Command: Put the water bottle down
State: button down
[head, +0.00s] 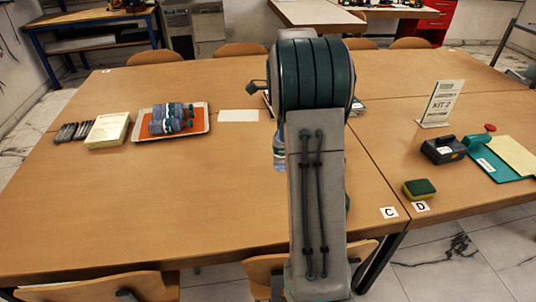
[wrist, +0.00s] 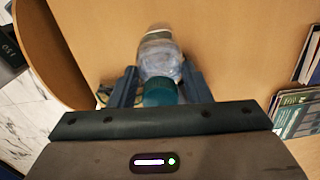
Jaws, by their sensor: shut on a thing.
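The water bottle (wrist: 160,58) is clear with a teal cap, and it sits between the two fingers of my gripper (wrist: 157,88) in the wrist view. My gripper is shut on it near the cap end. In the head view, part of the clear bottle (head: 279,152) shows just left of my arm, over the wooden table (head: 200,190). My arm hides the gripper and most of the bottle there. I cannot tell whether the bottle's base touches the table.
Right are a sponge (head: 419,188), a dark device (head: 443,149), a teal clipboard (head: 490,165) and a sign (head: 441,103). The front-left tabletop is clear.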

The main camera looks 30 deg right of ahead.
jog(key=a+f, duration=0.4)
jog(key=f, duration=0.3)
jog(key=shift+s+a, duration=0.3)
jog(key=c, duration=0.7)
grip_release()
